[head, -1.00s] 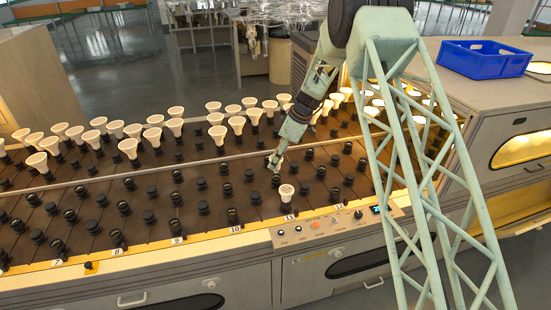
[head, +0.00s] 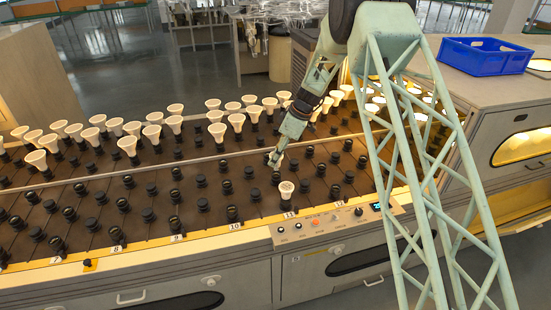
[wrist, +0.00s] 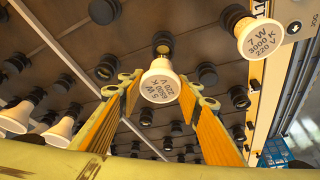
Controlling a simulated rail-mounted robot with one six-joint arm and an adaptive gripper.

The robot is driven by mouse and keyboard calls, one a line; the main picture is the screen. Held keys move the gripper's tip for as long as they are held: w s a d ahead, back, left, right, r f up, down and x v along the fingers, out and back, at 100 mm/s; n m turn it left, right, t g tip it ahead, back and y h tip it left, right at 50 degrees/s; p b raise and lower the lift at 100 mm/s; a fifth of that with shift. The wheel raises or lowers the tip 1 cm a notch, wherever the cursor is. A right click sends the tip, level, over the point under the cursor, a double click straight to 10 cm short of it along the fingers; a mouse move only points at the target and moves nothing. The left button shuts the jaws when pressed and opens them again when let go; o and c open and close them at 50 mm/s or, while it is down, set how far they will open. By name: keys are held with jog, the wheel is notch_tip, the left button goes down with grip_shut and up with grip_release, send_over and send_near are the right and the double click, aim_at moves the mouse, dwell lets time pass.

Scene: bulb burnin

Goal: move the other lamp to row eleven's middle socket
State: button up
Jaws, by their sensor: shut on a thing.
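My gripper (wrist: 160,98) is shut on a white lamp (wrist: 160,84) marked 5 W, 6500 K, 220 V. The lamp's face points to the wrist camera, with a dark socket (wrist: 163,42) at its far end; I cannot tell if it is seated. In the head view, my gripper (head: 274,160) is low over the middle of row eleven and mostly hides that lamp. The other white lamp (wrist: 256,40), marked 7 W, 3000 K, 220 V, stands in row eleven's front socket. It also shows in the head view (head: 287,188), just in front of my gripper.
Several white lamps (head: 128,146) fill the back sockets to the left, behind a pale rail (head: 110,173). Empty dark sockets (head: 232,213) surround my gripper. A control panel (head: 325,223) lies along the front edge. A blue crate (head: 484,57) stands at the right.

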jog(key=shift+f+b, duration=2)
jog(key=shift+f, duration=0.05)
dwell(0.9)
jog(key=o, duration=0.9)
jog(key=shift+o, duration=0.2)
jog(key=shift+r, duration=0.15)
jog(key=v, duration=1.1)
jog(key=shift+d+r, duration=0.2)
jog(key=shift+r, duration=0.15)
jog(key=shift+s, duration=0.1)
